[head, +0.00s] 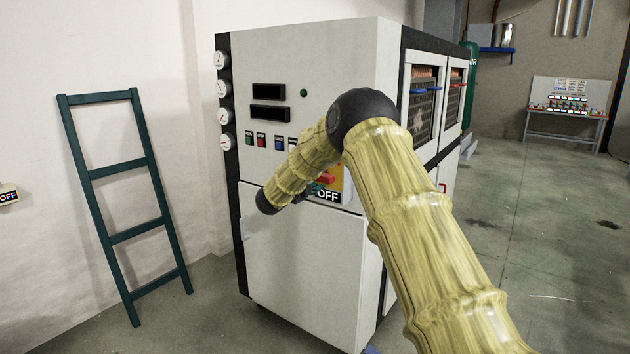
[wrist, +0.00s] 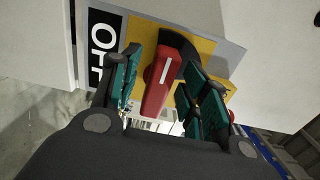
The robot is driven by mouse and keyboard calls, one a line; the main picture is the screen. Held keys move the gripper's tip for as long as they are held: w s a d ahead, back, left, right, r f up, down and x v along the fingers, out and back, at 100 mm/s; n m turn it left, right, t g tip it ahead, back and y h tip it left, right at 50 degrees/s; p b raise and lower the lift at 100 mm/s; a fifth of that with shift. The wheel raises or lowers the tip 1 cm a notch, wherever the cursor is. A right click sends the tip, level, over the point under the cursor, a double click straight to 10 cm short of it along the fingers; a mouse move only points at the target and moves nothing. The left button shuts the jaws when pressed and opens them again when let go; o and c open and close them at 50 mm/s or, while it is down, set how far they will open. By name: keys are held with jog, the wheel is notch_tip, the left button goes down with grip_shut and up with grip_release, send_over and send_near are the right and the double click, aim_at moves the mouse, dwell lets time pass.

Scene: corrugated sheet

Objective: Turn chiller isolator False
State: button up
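The chiller isolator is a red rotary handle (wrist: 162,82) with a white line on it, mounted on a yellow plate (wrist: 202,46) on the white cabinet front. A black label reading OFF (head: 328,196) sits below it in the head view; the label (wrist: 102,42) also shows in the wrist view. My gripper (wrist: 158,88) is open, with its green fingers on either side of the red handle. Gaps show between handle and fingers; I cannot tell if either touches. In the head view my arm hides much of the isolator, and a bit of the red handle (head: 326,178) shows.
The white chiller cabinet (head: 300,270) fills the middle, with several gauges on its left edge and glazed doors (head: 422,95) on its right side. A dark green ladder (head: 125,200) leans on the left wall. Floor to the right is open, with a control desk (head: 568,105) behind.

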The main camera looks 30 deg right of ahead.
jog(key=v, duration=1.2)
dwell(0.4)
jog(key=shift+f, duration=0.1)
